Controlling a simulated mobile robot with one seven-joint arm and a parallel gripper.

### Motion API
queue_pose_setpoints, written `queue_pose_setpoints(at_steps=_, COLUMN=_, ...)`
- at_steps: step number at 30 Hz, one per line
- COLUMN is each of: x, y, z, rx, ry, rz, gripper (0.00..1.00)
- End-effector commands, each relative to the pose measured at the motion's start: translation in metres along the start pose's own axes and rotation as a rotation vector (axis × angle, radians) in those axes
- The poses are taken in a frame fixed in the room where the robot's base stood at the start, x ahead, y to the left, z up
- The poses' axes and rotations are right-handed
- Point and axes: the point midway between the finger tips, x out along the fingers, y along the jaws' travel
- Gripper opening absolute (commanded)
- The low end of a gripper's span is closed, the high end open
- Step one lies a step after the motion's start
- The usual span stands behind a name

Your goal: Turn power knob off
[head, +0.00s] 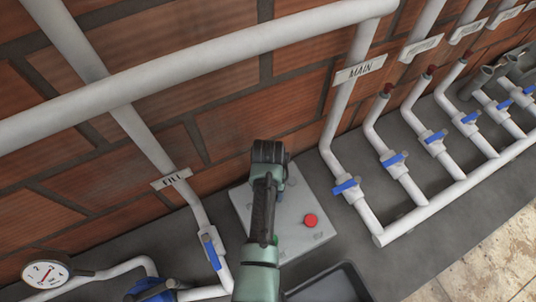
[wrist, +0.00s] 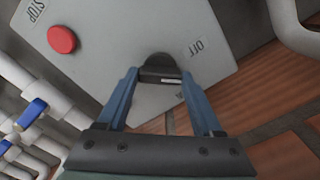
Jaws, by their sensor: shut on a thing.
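The black power knob (wrist: 159,62) sits on a light grey control panel (wrist: 120,35), with an "OFF" label (wrist: 196,47) to its upper right in the wrist view. My gripper (wrist: 160,78) has its two blue fingers on either side of the knob and is shut on it. In the head view my gripper (head: 268,158) reaches over the panel (head: 298,232) and hides the knob. A red stop button (wrist: 62,39), labelled "STOP", is on the same panel. It also shows in the head view (head: 310,220), right of my arm.
White pipes with blue valve handles (head: 346,186) stand right of the panel. The "FILL" pipe (head: 197,210) with its blue handle is close on the left. A gauge (head: 45,273) is at the lower left. A brick wall (head: 240,120) is behind. A dark tray (head: 325,285) lies in front.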

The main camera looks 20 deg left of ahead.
Motion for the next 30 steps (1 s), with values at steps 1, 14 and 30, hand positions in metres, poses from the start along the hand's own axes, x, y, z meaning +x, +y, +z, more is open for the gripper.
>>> queue_pose_setpoints(at_steps=1, x=-0.0022, y=0.0003, z=-0.0008, rx=-0.043, ry=0.001, rz=0.0, gripper=0.12)
queue_pose_setpoints(at_steps=14, x=-0.0019, y=0.0003, z=-0.0011, rx=-0.438, ry=0.003, rz=0.0, gripper=0.12)
queue_pose_setpoints(at_steps=30, x=-0.0012, y=-0.0002, z=-0.0011, rx=-0.725, ry=0.003, rz=-0.001, gripper=0.12)
